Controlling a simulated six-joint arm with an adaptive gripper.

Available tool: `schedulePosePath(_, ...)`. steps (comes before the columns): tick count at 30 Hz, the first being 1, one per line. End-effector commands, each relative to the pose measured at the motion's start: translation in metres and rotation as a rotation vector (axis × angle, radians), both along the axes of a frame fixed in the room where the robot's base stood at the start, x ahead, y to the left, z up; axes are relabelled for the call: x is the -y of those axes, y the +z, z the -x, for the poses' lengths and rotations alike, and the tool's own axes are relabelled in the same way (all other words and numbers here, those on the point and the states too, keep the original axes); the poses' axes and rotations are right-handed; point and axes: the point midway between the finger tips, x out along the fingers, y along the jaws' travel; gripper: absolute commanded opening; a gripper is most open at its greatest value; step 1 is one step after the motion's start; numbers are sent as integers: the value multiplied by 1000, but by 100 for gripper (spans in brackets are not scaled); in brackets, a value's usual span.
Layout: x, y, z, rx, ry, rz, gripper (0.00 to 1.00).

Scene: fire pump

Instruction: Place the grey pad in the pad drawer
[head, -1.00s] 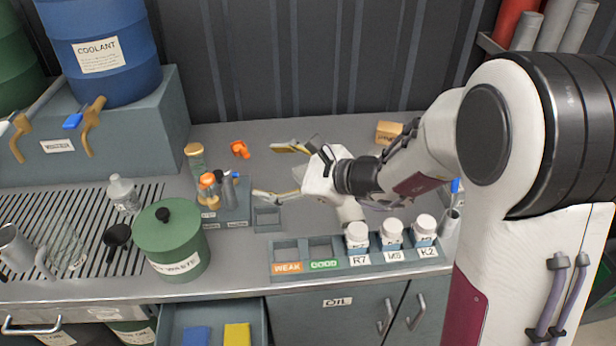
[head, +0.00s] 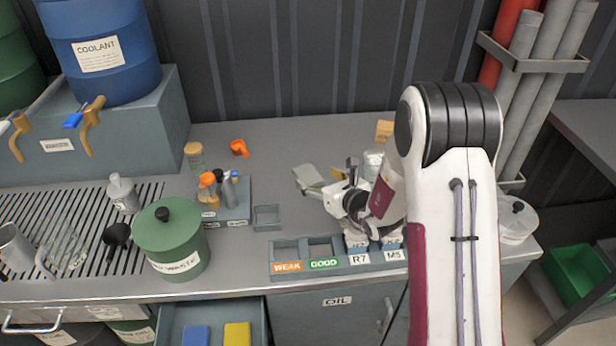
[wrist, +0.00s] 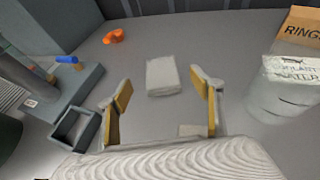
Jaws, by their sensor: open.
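The grey pad (wrist: 163,75) lies flat on the bench in the wrist view, just beyond and between my fingertips. My gripper (wrist: 162,92) is open and empty, low over the bench with its fingers either side of the line to the pad. In the head view my gripper (head: 312,177) is right of the small empty tray, where the pad and fingers are hard to tell apart. The pad drawer (head: 260,312) is pulled out below the bench front. A blue pad (head: 196,336) and a yellow pad (head: 237,335) lie in it, partly cut off by the frame.
A rack (head: 285,268) with WEAK and GOOD slots and bottles stands at the front edge. The small tray (wrist: 75,130), a clear jar (wrist: 285,92) and a RINGS box (wrist: 300,28) flank my gripper. A green waste pot (head: 172,240) stands left, above the drawer.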

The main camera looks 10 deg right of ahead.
Motion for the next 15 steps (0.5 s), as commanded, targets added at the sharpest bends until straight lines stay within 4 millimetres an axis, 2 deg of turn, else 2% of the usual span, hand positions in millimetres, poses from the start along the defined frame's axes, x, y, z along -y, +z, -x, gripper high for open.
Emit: schedulePosePath(15, -1, -4, -6, -1, -3, -1, 65)
